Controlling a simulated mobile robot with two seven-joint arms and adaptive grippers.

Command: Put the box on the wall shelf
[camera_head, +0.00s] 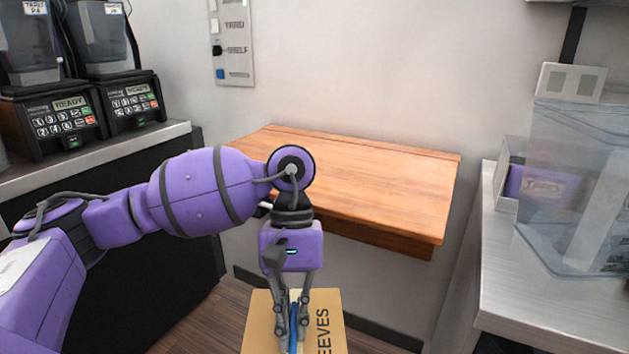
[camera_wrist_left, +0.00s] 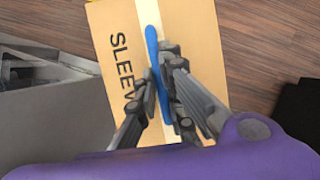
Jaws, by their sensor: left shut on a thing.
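The cardboard box (camera_head: 327,312) with "EEVES" lettering shows at the bottom middle of the head view, below the shelf's front edge. A blue strip-like handle runs along its top. My left gripper (camera_head: 292,325) points down and is shut on the blue handle of the box. In the left wrist view the box (camera_wrist_left: 198,60) shows "SLEEV" lettering, and the fingers (camera_wrist_left: 165,100) sit at the blue handle. The wooden wall shelf (camera_head: 385,185) is on the wall behind the arm; its visible top is bare. My right gripper is not in view.
A counter (camera_head: 95,155) with two keypad machines (camera_head: 60,118) stands at the left. At the right, a pale counter (camera_head: 545,300) holds a clear container (camera_head: 575,190) and a purple box (camera_head: 527,182). A labelled switch panel (camera_head: 232,45) hangs on the wall above the shelf.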

